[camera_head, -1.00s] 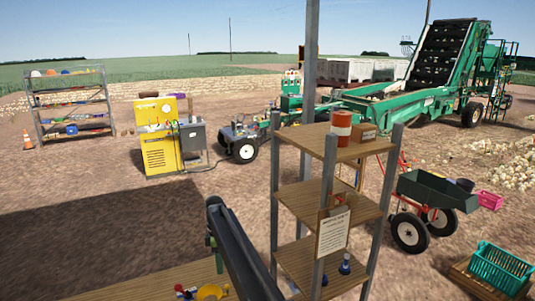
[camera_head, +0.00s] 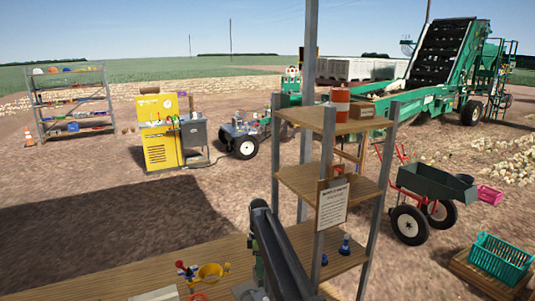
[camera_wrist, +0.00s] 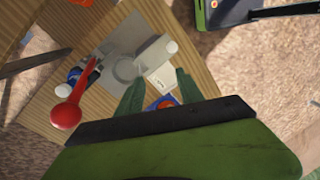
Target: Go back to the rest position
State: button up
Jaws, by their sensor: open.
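My gripper (camera_wrist: 158,88) shows in the wrist view as two dark green fingers, spread apart with no object clearly held. Beyond the fingers is a wooden surface (camera_wrist: 185,25) with a grey plate, white fittings (camera_wrist: 155,55) and a small blue and orange part (camera_wrist: 163,102). A red ball-ended piece (camera_wrist: 68,113) lies to the left of the fingers. In the head view my dark arm link rises from the bottom middle, in front of the wooden shelf stand; the fingers cannot be made out there.
A wooden shelf stand (camera_head: 325,185) with metal posts is close on the right. A wooden bench (camera_head: 110,265) with a yellow ring part (camera_head: 210,272) is at the bottom left. A green cart (camera_head: 435,183) and teal crate (camera_head: 502,255) stand to the right. Open dirt lies left of the stand.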

jog(key=s+d+f+m+b, duration=0.6)
jog(key=s+d+f+b, duration=0.4)
jog(key=s+d, duration=0.5)
jog(key=s+d+f+m+t, duration=0.2)
jog(key=s+d+m, duration=0.3)
jog(key=s+m, duration=0.5)
jog(key=shift+m, duration=1.1)
